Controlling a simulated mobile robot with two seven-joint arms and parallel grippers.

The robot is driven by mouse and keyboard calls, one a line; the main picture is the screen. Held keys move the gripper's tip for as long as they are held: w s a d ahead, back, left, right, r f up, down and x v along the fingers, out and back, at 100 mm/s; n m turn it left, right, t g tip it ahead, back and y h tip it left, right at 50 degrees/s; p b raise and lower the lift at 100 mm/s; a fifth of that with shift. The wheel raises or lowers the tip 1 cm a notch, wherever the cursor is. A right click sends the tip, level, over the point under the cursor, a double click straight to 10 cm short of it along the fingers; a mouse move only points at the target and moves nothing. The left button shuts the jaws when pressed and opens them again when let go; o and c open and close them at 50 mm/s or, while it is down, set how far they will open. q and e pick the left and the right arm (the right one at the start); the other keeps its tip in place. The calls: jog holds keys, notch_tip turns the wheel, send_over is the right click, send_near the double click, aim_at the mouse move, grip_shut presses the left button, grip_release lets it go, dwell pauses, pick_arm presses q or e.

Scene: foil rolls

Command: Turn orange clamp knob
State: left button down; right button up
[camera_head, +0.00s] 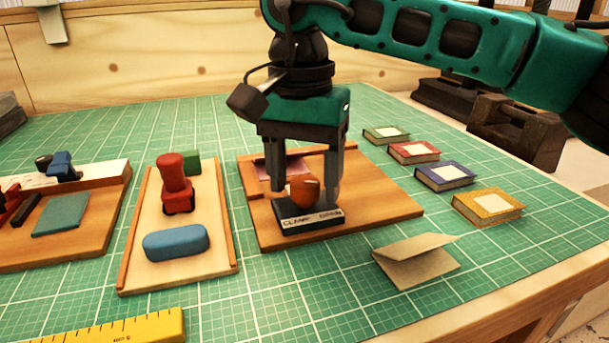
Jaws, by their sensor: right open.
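The orange clamp knob (304,191) sits on top of a dark block with a white label strip (308,218), on a wooden board (385,207) near the middle of the table. The label seems to begin with "CLAMP". My right gripper (306,190) comes down from above, its two fingers pointing down. The fingers are open, one on the left and one on the right of the knob. I cannot tell whether either finger touches the knob. My left gripper is not in view.
A wooden tray (139,244) with a red stamp (175,182) and a blue block (176,243) stands left of the board. Several small books, including a yellow one (487,206), lie to the right. A folded card (415,262) lies in front. A yellow ruler (120,328) lies at the front left.

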jog(key=c, duration=1.1)
jog(key=shift+o, duration=0.2)
